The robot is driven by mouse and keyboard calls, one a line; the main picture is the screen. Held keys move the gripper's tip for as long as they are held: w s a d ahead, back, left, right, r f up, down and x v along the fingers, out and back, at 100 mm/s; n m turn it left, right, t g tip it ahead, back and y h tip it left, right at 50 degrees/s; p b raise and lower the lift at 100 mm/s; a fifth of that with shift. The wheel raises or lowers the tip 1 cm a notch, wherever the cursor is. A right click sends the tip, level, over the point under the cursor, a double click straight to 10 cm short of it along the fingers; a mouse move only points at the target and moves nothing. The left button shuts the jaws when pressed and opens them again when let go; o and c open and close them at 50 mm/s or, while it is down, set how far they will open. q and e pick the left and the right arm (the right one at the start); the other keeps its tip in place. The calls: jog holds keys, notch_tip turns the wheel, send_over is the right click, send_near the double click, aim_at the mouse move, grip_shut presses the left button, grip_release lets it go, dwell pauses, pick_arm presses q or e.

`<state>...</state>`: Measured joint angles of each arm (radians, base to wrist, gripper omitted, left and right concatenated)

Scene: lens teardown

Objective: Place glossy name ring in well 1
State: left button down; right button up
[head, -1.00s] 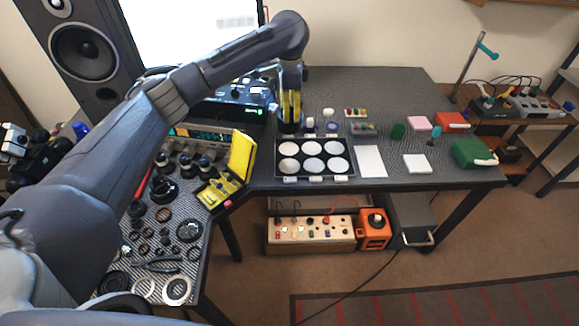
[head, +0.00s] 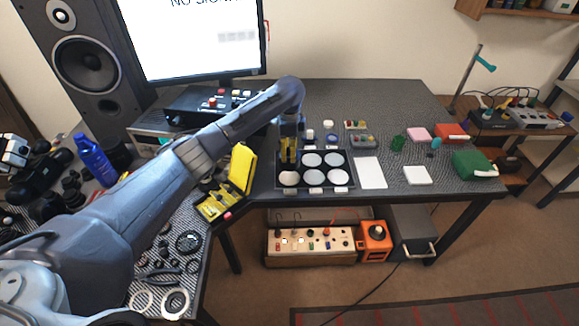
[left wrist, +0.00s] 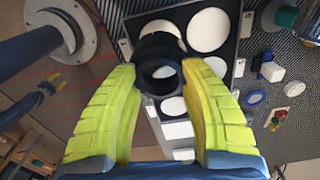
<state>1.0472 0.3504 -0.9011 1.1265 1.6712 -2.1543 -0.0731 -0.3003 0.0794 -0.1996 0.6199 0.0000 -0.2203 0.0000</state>
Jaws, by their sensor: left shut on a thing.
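My left gripper (head: 288,158) is over the left column of a black tray (head: 354,185) with several round white wells. It also shows in the left wrist view (left wrist: 159,72), its yellow fingers shut on a black ring (left wrist: 162,79). This ring looks like the glossy name ring, but no lettering is readable. It overlaps the tray in that view; I cannot tell whether it touches a well. The gripper hides the back-left well in the head view. Well numbers are not readable. My right gripper is not in view.
A white sheet (head: 370,172) and a white pad (head: 417,175) lie right of the tray. Small bottles and coloured blocks stand behind it. An open yellow case (head: 240,168) is to its left. Dark rings and lens parts cover the left bench.

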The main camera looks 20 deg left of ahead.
pick_arm(q)
jog(key=shift+f, duration=3.75)
jog(key=c, duration=0.7)
grip_release()
jog(key=shift+f, duration=0.1)
jog(key=shift+c, duration=0.2)
notch_tip(320, 180, up, 12)
